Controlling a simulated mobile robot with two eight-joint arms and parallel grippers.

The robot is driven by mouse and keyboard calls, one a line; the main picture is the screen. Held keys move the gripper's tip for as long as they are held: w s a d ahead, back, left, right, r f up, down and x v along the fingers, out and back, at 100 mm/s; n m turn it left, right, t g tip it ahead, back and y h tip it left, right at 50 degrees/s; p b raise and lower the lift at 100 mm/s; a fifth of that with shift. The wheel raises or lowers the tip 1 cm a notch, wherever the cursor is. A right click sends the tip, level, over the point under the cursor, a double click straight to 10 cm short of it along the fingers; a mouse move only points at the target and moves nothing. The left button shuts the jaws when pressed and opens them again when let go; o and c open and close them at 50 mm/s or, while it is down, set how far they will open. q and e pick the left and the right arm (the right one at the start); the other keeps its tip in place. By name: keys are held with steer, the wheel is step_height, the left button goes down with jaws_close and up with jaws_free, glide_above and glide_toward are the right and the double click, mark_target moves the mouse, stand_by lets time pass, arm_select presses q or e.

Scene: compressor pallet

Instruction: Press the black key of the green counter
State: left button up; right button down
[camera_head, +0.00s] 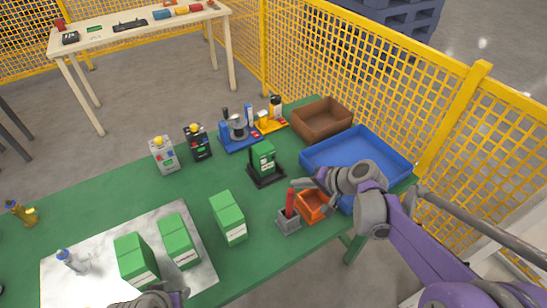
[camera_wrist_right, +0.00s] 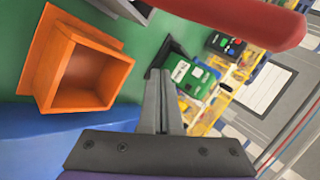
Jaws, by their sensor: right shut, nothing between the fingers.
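The green counter (camera_head: 263,157) stands upright on a black base near the middle of the green table. In the right wrist view the green counter (camera_wrist_right: 196,80) shows just beyond the fingers, with a white label and small dark details. I cannot clearly make out its black key. My right gripper (camera_head: 308,184) is shut and empty, in front of the counter and to its right, apart from it. Its closed fingers (camera_wrist_right: 163,78) point towards the counter in the wrist view. My left gripper (camera_head: 160,298) is only partly in view at the bottom edge, its fingers unclear.
A red-handled thing (camera_head: 290,202) in a grey holder and an orange box (camera_head: 313,217) are close to the right gripper. A blue tray (camera_head: 335,151) and brown box (camera_head: 322,117) lie right. Several green boxes (camera_head: 228,217) stand left. Devices (camera_head: 238,134) stand behind.

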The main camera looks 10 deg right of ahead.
steer(key=shift+w+a, duration=0.5)
steer(key=shift+w, duration=0.9)
steer(key=shift+w+a, duration=0.5)
steer(key=shift+w, duration=0.85)
steer(key=shift+w+a, duration=0.5)
steer(key=shift+w, duration=0.9)
steer(key=shift+w+a, duration=0.15)
steer(key=shift+w, duration=0.2)
steer(key=shift+w+a, duration=0.2)
steer(key=shift+w, duration=0.25)
steer(key=shift+s, duration=0.1)
steer(key=shift+s+d, duration=0.35)
steer(key=shift+s, duration=0.35)
steer(key=shift+s+d, duration=0.3)
steer(key=shift+s, duration=0.5)
steer(key=shift+s+d, duration=0.25)
steer(key=shift+s, duration=0.55)
steer(key=shift+s+d, duration=0.3)
steer(key=shift+s, duration=0.5)
